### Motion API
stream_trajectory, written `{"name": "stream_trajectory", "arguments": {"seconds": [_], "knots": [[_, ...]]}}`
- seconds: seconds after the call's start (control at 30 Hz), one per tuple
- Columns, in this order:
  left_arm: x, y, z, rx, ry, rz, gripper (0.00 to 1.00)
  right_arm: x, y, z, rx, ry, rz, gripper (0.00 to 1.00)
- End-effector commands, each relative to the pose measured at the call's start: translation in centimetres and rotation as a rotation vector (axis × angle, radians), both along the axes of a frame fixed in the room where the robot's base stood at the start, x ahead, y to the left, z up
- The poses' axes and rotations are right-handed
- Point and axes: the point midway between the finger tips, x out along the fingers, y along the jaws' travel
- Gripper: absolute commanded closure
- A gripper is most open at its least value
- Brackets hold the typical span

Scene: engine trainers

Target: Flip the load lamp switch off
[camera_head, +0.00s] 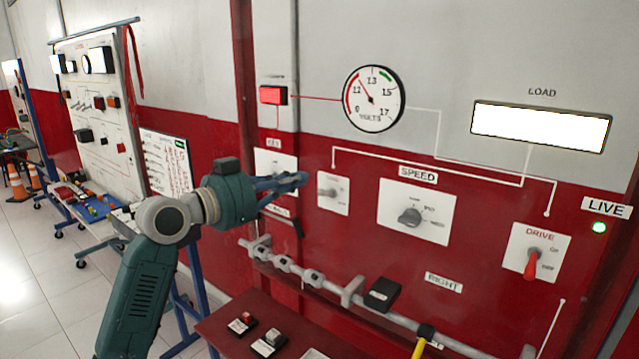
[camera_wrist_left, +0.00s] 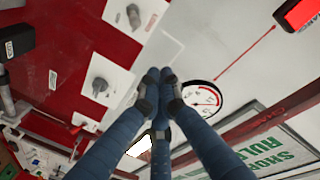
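The load lamp (camera_head: 540,126) is a wide rectangle glowing white under the word LOAD at the upper right of the panel. A small grey switch on a white plate (camera_head: 333,193) sits left of the SPEED dial; its lettering is too small to read. My left gripper (camera_head: 303,178) is just left of this plate, fingers pointing right, apart from the switch in the picture. In the left wrist view its blue fingers (camera_wrist_left: 159,76) meet at the tips with nothing visible between them. My right gripper is not in view.
The SPEED dial (camera_head: 411,216) and red DRIVE lever (camera_head: 532,264) are to the right. The volts gauge (camera_head: 373,98) and a red lamp (camera_head: 273,95) are above. A grey rail (camera_head: 350,291) and a dark red shelf (camera_head: 240,330) with small switches jut out below.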

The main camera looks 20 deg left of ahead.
Motion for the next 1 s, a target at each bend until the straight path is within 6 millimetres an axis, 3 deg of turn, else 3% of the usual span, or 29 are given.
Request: {"name": "stream_trajectory", "arguments": {"seconds": [0.37, 0.57, 0.87, 1.0], "knots": [[0.4, -0.2, 0.1, -0.002, 0.001, 0.000, 1.00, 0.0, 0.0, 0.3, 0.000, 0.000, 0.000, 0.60], [3.0, -1.7, 0.3, -0.006, 0.003, -0.002, 1.00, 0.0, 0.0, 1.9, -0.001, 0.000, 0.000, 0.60], [8.7, -4.8, 0.1, -0.004, 0.004, -0.001, 1.00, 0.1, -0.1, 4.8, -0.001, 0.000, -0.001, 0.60], [8.6, -3.7, -2.1, -0.002, 0.007, 0.003, 1.00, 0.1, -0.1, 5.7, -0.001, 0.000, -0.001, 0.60]]}}
